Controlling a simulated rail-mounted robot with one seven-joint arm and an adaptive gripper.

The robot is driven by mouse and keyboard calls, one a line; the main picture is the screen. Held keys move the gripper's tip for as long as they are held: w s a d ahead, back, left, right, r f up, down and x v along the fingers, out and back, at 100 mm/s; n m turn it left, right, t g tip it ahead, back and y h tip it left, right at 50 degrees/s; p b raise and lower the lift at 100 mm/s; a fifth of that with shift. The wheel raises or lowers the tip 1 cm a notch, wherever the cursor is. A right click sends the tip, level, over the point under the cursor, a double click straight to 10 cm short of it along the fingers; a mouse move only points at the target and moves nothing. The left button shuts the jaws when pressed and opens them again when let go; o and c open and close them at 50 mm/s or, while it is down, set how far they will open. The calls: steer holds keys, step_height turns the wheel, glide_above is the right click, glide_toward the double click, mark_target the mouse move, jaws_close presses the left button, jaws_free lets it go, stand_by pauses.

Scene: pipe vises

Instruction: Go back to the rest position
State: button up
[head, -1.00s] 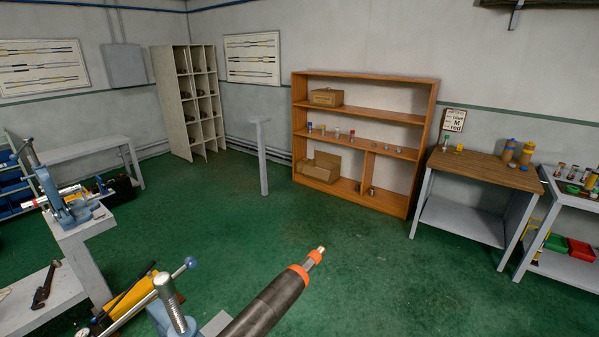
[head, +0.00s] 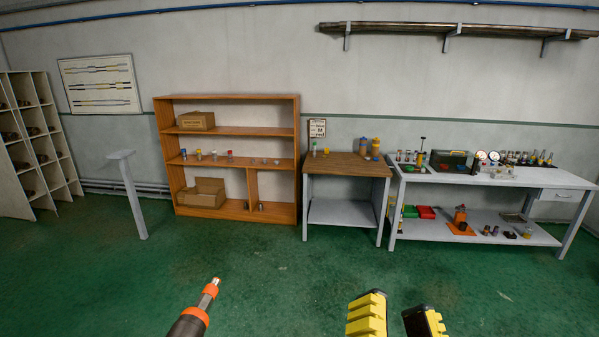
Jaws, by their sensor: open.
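My gripper (head: 396,316) shows at the bottom edge of the head view, right of centre. Its two yellow-and-black fingers are apart, with bare green floor visible between them, and nothing is held. The rest of my arm is below the picture. A dark pipe (head: 187,327) with orange bands and a brass-coloured tip pokes up at the bottom, left of my gripper and clear of it. Its lower part is out of view.
Green floor (head: 300,275) lies open ahead. A wooden shelf (head: 226,101), a wood-topped table (head: 345,164) and a long grey workbench (head: 490,178) with small items stand along the back wall. A grey post stand (head: 131,195) is at the left.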

step_height(320, 180, up, 15)
steer(key=a+n+y+p, duration=0.1)
steer(key=n+p, duration=0.5)
steer(key=p, duration=0.9)
steer(key=shift+a+y, duration=0.2)
steer(key=shift+y, duration=0.1)
